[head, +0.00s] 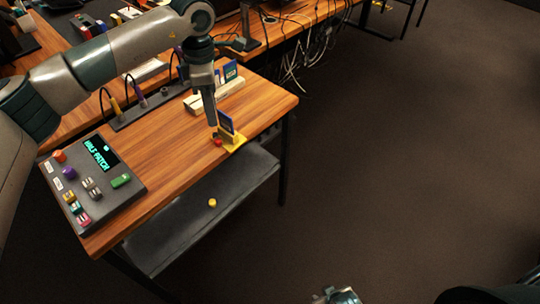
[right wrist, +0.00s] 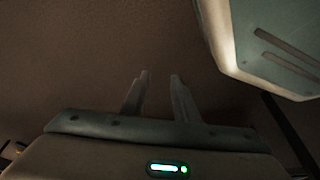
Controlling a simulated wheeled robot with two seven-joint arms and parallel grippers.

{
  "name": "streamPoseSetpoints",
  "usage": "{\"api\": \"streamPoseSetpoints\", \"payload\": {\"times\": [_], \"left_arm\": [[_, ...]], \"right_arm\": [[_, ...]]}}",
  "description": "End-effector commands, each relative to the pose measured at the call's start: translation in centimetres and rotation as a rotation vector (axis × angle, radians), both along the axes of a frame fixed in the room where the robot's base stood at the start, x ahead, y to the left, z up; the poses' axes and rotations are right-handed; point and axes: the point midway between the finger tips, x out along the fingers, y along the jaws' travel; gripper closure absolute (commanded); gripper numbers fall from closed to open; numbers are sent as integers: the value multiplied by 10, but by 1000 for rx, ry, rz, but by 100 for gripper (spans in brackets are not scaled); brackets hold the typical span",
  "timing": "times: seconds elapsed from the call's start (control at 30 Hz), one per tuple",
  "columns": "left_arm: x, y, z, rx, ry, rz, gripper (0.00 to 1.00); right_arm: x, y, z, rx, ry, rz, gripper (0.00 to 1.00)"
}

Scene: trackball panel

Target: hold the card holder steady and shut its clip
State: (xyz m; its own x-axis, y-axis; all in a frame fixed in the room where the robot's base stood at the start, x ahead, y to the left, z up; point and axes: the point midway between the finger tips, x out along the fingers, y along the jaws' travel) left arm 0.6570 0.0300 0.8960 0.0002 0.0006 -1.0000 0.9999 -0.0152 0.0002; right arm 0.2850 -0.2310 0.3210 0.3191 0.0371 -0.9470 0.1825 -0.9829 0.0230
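The card holder (head: 232,139) is a small yellow piece near the right front edge of the wooden table.
A grey panel (head: 132,188) with coloured buttons and a lit display stands at the table's left. A cream rack (head: 198,104) and a dark strip (head: 130,118) with upright tools stand behind. A yellow piece (head: 212,203) lies on the lower grey shelf (head: 180,236). The table's middle is clear.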

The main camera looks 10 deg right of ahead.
Motion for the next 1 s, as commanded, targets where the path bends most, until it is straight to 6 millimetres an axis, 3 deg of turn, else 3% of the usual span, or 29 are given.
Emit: {"api": "streamPoseSetpoints", "payload": {"times": [0.27, 0.4, 0.6, 0.8, 1.0], "left_arm": [[0, 0, 0, -1, 0, 0, 69], [0, 0, 0, -1, 0, 0, 69], [0, 0, 0, -1, 0, 0, 69], [0, 0, 0, -1, 0, 0, 69], [0, 0, 0, -1, 0, 0, 69]], "right_arm": [[99, -2, 68, 26, -248, 37, 73], [148, 4, 116, 58, -392, 67, 73], [205, 22, 195, 125, -594, 123, 73], [242, 47, 283, 221, -785, 199, 73], [254, 78, 371, 340, -955, 293, 73]]}}
